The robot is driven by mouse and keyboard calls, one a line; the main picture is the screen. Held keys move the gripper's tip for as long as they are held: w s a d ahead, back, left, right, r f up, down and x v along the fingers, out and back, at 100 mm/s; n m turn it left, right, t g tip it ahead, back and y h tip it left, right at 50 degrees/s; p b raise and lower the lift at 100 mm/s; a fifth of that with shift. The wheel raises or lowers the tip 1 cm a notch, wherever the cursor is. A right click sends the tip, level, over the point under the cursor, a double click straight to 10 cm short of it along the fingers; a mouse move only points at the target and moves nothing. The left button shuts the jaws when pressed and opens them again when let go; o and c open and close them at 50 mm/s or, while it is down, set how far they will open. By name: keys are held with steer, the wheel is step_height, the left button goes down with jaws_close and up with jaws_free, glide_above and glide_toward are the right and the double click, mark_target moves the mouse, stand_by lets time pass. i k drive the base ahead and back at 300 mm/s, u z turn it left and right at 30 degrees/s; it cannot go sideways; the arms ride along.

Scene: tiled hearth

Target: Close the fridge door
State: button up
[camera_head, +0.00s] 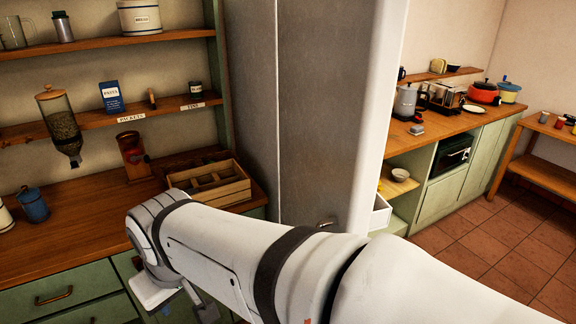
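The tall grey fridge stands in the middle of the camera_head view. Its door (322,110) shows as a grey panel right of a vertical seam, with a pale rounded edge along its right side. The door seems to stand open, and a white bin-like piece (380,213) shows low beyond that edge. A small brownish metal piece (326,222), perhaps the handle, shows low on the panel, just above my arm. My arm crosses in front of the fridge's lower part and hides it. My gripper (178,302) is at the lower left, in front of the green drawers, apart from the door. Its fingers are not clear.
Shelves with jars hang above. At right, another counter (440,135) holds a kettle (407,102) and pots. Tiled floor (490,255) is clear at right.

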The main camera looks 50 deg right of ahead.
mark_target(340, 60)
steer(key=z, duration=0.15)
steer(key=k, duration=0.1)
steer(key=z, duration=2.75)
steer(key=k, duration=1.3)
steer(key=u, duration=0.9)
steer(key=i, duration=1)
steer(key=u, duration=0.05)
